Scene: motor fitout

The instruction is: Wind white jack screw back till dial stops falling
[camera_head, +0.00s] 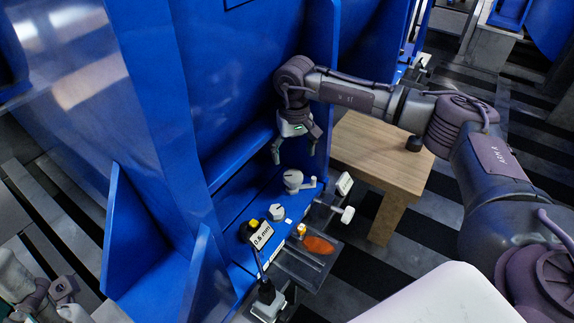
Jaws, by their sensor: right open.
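A white knob on a short rod (347,214) sticks out to the right of the blue base; it looks like the white jack screw. A label reading "0.8 mm" (262,235) stands beside a small black and yellow part (251,228); I cannot make out a dial needle. My right gripper (294,156) is open and empty, fingers pointing down, above and apart from a grey round part with a crank arm (293,180). My left arm shows only partly at the lower left edge, and its gripper (58,290) is too unclear to read.
A pale hex-headed bolt (277,211) sits on the blue base. A grey tray (300,262) holds an orange patch (318,244). A wooden table (380,150) with a small black item (413,143) stands behind. Tall blue walls (240,80) close off the left.

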